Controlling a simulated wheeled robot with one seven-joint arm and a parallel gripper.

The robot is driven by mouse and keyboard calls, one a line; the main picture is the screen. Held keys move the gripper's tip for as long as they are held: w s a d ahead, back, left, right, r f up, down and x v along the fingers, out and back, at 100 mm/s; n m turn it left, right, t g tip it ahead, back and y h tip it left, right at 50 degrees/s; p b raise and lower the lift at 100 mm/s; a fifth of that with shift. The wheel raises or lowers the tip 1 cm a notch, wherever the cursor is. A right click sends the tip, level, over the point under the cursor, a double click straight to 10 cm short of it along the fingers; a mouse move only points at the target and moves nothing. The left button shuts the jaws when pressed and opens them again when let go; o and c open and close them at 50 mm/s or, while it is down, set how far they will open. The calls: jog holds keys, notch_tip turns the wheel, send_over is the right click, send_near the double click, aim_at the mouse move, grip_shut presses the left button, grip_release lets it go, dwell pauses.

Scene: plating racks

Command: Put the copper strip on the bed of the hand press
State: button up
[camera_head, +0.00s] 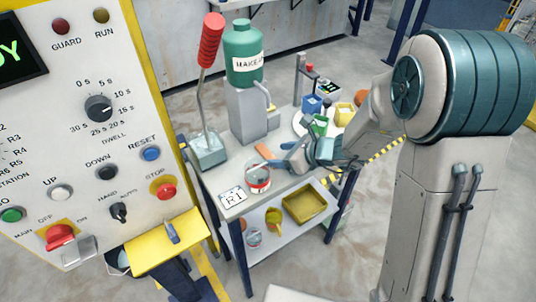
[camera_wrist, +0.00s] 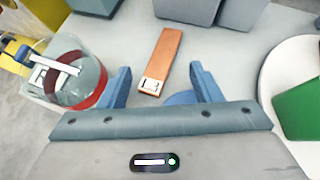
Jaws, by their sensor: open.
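The copper strip (camera_wrist: 165,52) lies flat on the bench top in the wrist view, with a small white marked label at its near end. In the head view it shows as an orange sliver (camera_head: 264,152). My gripper (camera_wrist: 160,72) is open, with blue fingers on either side of the strip's near end, apart from it. In the head view my gripper (camera_head: 286,155) is low over the bench. What looks like the hand press, a red-handled lever on a blue-grey block (camera_head: 208,155), stands at the bench's left; its bed is not clear.
A glass jar with a red band (camera_head: 258,178) stands near the front edge by an R1 card (camera_head: 233,197). A grey stand (camera_head: 250,118) carries a green bottle (camera_head: 243,55) behind the strip. A white round plate (camera_wrist: 274,72) with a green block is at the right.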

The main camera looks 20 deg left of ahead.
aim_at(267, 155)
jog(key=shift+x, duration=1.5)
grip_shut()
jog(key=shift+r, duration=0.1)
